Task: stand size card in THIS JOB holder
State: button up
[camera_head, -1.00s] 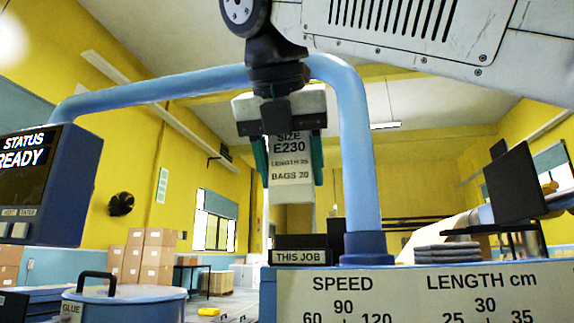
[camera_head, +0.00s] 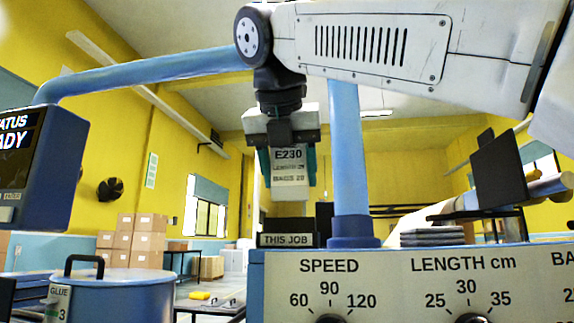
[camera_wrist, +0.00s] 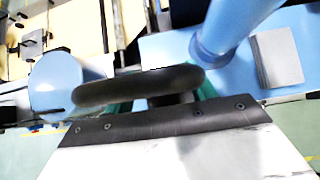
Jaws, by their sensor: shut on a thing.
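The white size card (camera_head: 290,178) reads E230 and hangs upright in my gripper (camera_head: 291,165), whose teal fingers are shut on its two sides. The card is above the black THIS JOB holder (camera_head: 287,240), with a small gap between the card's bottom edge and the holder. The holder stands on the blue machine's top, left of the blue post. In the wrist view my gripper's teal fingers (camera_wrist: 160,105) show only partly, and a dark rounded part hides most of what lies between them. I cannot make out the card or holder there.
A thick blue post (camera_head: 352,170) rises close to the holder's right. A stack of grey sheets (camera_head: 432,236) lies further right; it also shows in the wrist view (camera_wrist: 276,58). A blue glue pot (camera_head: 118,296) and a status screen (camera_head: 38,165) stand left.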

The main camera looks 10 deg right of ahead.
aim_at(289, 198)
jog(key=shift+w+d, duration=0.2)
jog(key=shift+w, duration=0.2)
jog(key=shift+f, duration=1.5)
jog(key=shift+a+f, duration=0.1)
jog(key=shift+f, duration=0.3)
jog(key=c, duration=0.4)
jog(key=shift+f, duration=0.9)
jog(key=o, duration=1.5)
